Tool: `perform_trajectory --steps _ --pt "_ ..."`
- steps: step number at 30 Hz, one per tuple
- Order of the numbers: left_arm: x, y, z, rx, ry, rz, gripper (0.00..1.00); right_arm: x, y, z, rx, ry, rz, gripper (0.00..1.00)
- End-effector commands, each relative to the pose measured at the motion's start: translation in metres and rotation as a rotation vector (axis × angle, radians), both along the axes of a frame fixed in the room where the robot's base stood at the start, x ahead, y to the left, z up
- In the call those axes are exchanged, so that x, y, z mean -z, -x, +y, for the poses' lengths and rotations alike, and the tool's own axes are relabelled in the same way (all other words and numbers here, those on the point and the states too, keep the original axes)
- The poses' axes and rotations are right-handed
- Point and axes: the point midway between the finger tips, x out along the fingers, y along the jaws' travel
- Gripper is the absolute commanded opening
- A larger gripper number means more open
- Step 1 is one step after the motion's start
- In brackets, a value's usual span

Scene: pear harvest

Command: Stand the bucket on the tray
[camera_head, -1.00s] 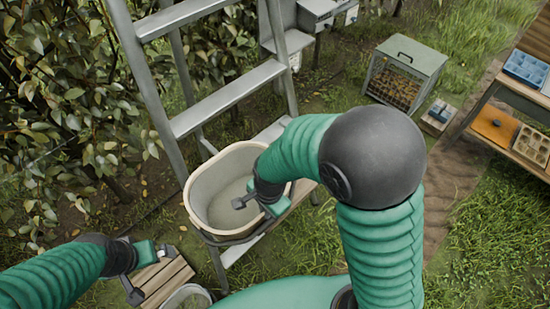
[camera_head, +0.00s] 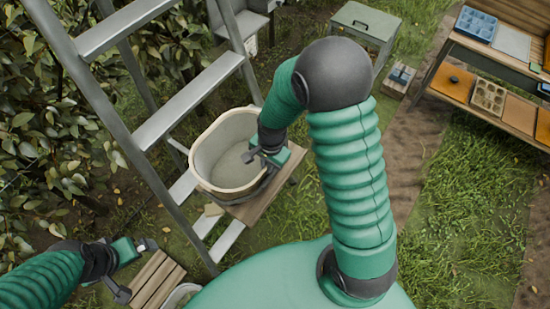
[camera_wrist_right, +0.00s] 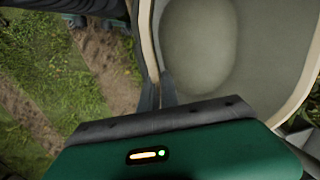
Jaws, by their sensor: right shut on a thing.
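The bucket (camera_head: 206,166) is a pale oval tub with a cream rim, upright in the middle of the head view. My right gripper (camera_head: 252,157) is shut on its near right rim. The wrist view shows the bucket's wall and inside (camera_wrist_right: 200,50), with the dark fingers (camera_wrist_right: 158,92) at the rim. A brown wooden tray (camera_head: 278,190) at the ladder shows below and right of the bucket. The bucket hides part of it, and I cannot tell whether they touch. My left gripper (camera_head: 133,270) is open and empty at the lower left, apart from the bucket.
The grey metal ladder (camera_head: 190,108) stands just left of and behind the bucket. A slatted wooden crate (camera_head: 156,279) is beside my left gripper. A leafy hedge (camera_head: 45,140) fills the left. A wooden workbench (camera_head: 505,70) stands far right, with open grass before it.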

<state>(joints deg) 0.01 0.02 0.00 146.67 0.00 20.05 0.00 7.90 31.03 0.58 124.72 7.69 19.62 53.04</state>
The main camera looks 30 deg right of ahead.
Motion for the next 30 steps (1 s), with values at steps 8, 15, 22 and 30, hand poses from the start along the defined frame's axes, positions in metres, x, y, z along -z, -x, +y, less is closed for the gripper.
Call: perform_trajectory --steps 8,15,22,30 --pt "-0.019 0.0 0.0 0.0 0.0 0.0 1.0 0.001 -0.013 -0.038 0.001 0.0 -0.002 0.0" --pt "-0.037 0.0 0.0 0.0 0.0 0.0 1.0 0.028 -0.014 -0.038 -0.003 0.0 0.003 0.0" --pt "-0.036 0.0 0.0 0.0 0.0 0.0 1.0 0.038 -0.016 -0.04 -0.002 0.002 -0.004 0.0" --pt "-0.036 0.0 0.0 0.0 0.0 0.0 1.0 0.039 -0.014 -0.04 -0.002 0.001 -0.001 0.27"
